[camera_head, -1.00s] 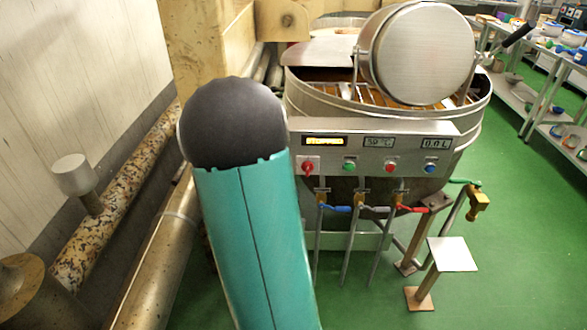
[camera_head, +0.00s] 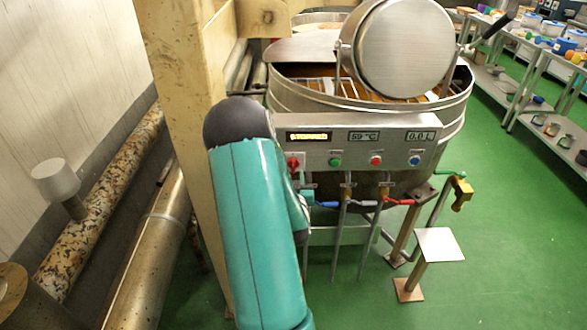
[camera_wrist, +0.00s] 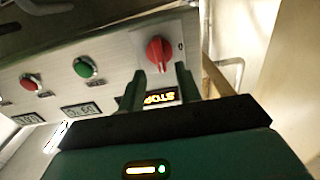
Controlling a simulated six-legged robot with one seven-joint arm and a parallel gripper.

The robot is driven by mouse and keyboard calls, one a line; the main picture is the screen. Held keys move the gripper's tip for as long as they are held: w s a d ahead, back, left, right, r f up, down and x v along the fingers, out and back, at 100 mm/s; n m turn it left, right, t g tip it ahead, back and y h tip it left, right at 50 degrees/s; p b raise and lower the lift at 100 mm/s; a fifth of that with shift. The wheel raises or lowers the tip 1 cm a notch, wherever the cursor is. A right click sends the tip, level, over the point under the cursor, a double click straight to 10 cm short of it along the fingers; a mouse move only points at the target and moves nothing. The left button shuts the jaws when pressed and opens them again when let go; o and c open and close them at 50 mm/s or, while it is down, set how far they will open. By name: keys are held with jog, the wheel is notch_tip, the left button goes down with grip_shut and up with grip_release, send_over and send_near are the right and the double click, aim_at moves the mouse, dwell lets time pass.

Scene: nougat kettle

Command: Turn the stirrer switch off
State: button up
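The stirrer switch, a red rotary knob (camera_head: 293,162), is at the left end of the kettle's grey control panel (camera_head: 314,149). Its display (camera_head: 308,136) above reads STOPPED. In the wrist view, the picture is turned over, and the red knob (camera_wrist: 159,53) stands on its pale plate just beyond my gripper (camera_wrist: 160,72). My gripper is open, with its two dark green fingers apart, one toward each side of the knob. I cannot tell if they touch it. In the head view my teal arm hides the gripper.
Green (camera_head: 335,162), red (camera_head: 376,160) and blue (camera_head: 415,160) buttons line the panel to the right. Pipes with valve levers hang below it. A beige pillar (camera_head: 178,110) stands close left of my arm.

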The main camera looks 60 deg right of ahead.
aim_at(293, 167)
jog(key=x, duration=0.5)
grip_shut()
jog(key=shift+n, duration=0.3)
jog(key=n, duration=1.7)
jog(key=shift+w+a+f, duration=0.1)
jog(key=shift+a+f, duration=0.05)
jog(key=shift+f, duration=0.2)
jog(key=shift+n, duration=0.3)
